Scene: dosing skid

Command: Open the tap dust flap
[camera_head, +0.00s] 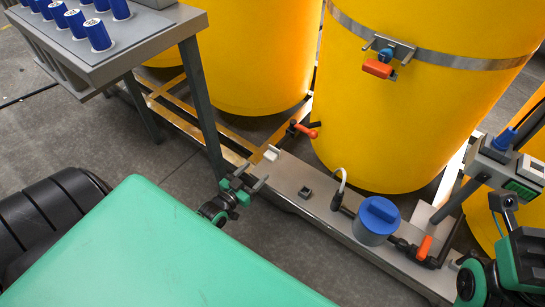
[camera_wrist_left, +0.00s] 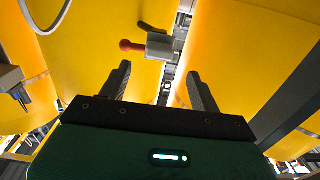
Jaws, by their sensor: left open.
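A small tap with an orange-red lever (camera_head: 304,130) sticks out low between two yellow tanks in the head view. In the left wrist view, a grey fitting with a red knob (camera_wrist_left: 155,45) appears just beyond the fingertips; it looks like the same tap. I cannot make out a separate dust flap on it. My left gripper (camera_head: 253,176) is open and empty, below and left of the tap, apart from it. Its spread fingers (camera_wrist_left: 158,72) point toward the fitting. My right arm's end (camera_head: 504,205) is at the lower right edge; its jaws are not clear.
A grey skid beam (camera_head: 320,208) carries a blue-capped pot (camera_head: 377,218) and an orange-handled valve (camera_head: 424,247). A clamp with a red-orange block (camera_head: 378,69) is on the large tank's band. A grey rack (camera_head: 110,62) with blue-capped bottles stands at upper left, its leg near my left gripper.

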